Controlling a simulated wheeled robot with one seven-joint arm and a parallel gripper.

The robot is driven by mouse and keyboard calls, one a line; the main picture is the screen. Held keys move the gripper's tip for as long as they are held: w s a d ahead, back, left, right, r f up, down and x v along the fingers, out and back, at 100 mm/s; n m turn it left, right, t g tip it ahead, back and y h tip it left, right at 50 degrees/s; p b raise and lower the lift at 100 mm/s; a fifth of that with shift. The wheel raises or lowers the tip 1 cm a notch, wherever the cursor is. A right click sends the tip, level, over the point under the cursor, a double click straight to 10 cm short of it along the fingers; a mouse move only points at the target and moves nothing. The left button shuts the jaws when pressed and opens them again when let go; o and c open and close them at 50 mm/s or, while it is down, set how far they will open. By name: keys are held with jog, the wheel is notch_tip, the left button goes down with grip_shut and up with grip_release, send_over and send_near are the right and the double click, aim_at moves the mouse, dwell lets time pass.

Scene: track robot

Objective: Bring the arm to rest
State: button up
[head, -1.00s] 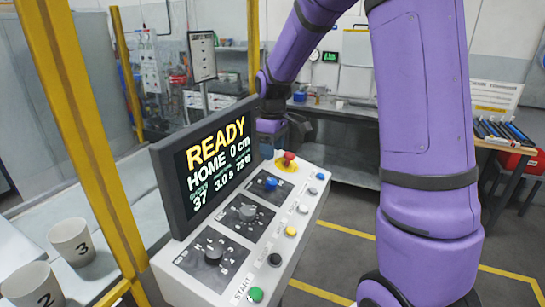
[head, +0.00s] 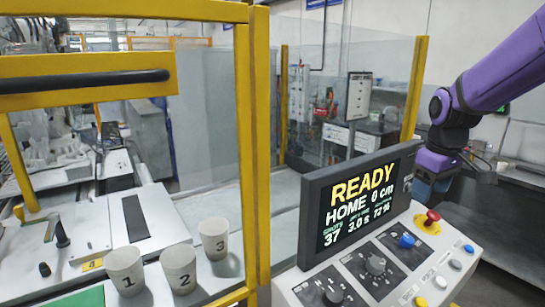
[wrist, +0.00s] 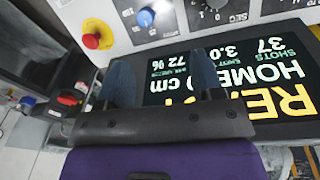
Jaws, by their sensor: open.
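My purple arm (head: 510,70) reaches in from the right in the head view. My gripper (head: 428,190) points down behind the right edge of the control panel's screen (head: 360,205), and the screen may hide part of it. In the wrist view my gripper (wrist: 162,75) shows two dark blue fingers set apart with nothing between them. The screen and the panel's knobs lie beyond the fingers there. The screen reads READY, HOME 0 cm, 37 shots, 3.0 s and 72 %.
A red stop button (head: 432,217) and a blue knob (head: 407,240) are close to my gripper on the panel (head: 395,285).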

jog(key=s+a+r+m+t, duration=0.2)
jog(key=s+r, duration=0.1)
jog(key=s, duration=0.8)
jog(key=s+a+r+m+t, duration=0.2)
jog(key=s+r+m, duration=0.1)
jog(key=s, duration=0.8)
jog(key=shift+a+r, duration=0.35)
jog(key=shift+r, duration=0.2)
dwell(0.4)
